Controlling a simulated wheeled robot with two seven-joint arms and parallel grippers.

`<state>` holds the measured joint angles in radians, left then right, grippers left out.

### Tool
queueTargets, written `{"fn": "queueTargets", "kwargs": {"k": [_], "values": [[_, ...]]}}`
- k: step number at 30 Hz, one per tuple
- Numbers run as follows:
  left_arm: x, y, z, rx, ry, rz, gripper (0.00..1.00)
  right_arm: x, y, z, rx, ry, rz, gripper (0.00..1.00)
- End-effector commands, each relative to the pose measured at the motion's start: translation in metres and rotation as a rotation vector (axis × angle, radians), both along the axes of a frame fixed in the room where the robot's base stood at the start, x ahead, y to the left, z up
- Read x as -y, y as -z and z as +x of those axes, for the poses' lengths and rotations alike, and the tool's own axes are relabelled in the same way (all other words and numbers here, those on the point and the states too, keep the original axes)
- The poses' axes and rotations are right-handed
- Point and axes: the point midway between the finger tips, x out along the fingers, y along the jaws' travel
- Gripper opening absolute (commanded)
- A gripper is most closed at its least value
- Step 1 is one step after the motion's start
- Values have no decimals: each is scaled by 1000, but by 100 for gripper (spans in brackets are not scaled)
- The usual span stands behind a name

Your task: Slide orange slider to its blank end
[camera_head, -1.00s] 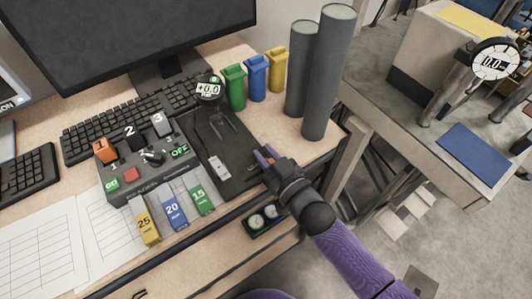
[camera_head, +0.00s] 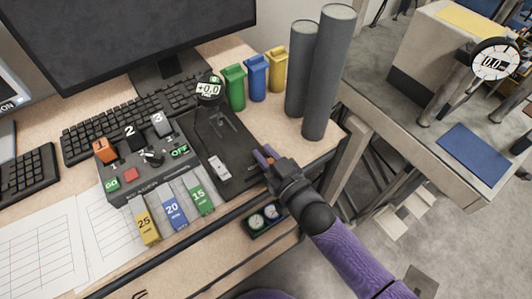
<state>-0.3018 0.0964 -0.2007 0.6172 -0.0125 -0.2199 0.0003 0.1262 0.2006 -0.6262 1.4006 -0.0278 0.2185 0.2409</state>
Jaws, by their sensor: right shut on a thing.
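My right gripper (camera_head: 267,157), with purple fingers, is at the right edge of a dark panel (camera_head: 238,181) on the desk. It is shut on a small orange piece, the orange slider (camera_head: 271,163), which shows only as a sliver between the fingers. The slider's track and end marks are hidden by the hand or too small to read. Another orange block (camera_head: 104,150) stands on the grey control box (camera_head: 146,178) at the left, beside the numbers 1, 2 and 3. My left gripper is not in view.
A white switch (camera_head: 219,167) and a round dial (camera_head: 209,89) reading +0.0 are on the dark panel. Green (camera_head: 233,88), blue (camera_head: 257,78) and yellow (camera_head: 277,69) bins and two tall grey cylinders (camera_head: 328,75) stand behind.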

Motion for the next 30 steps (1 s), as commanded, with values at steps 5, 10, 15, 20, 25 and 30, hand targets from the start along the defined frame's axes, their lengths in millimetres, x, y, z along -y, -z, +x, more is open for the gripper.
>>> {"fn": "queueTargets", "kwargs": {"k": [5,10,15,20,25,30], "values": [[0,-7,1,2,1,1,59,-21,0,-16,-7,-1,5,0],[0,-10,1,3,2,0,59,-42,1,-31,-6,0,1,0],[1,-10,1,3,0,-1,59,-47,1,-35,-4,-1,-1,0],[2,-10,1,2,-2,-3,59,-48,2,-35,-4,-2,-1,0],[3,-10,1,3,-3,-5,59,-48,1,-35,-4,-2,0,55],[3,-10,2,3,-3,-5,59,-48,1,-35,-3,-3,0,59]]}}
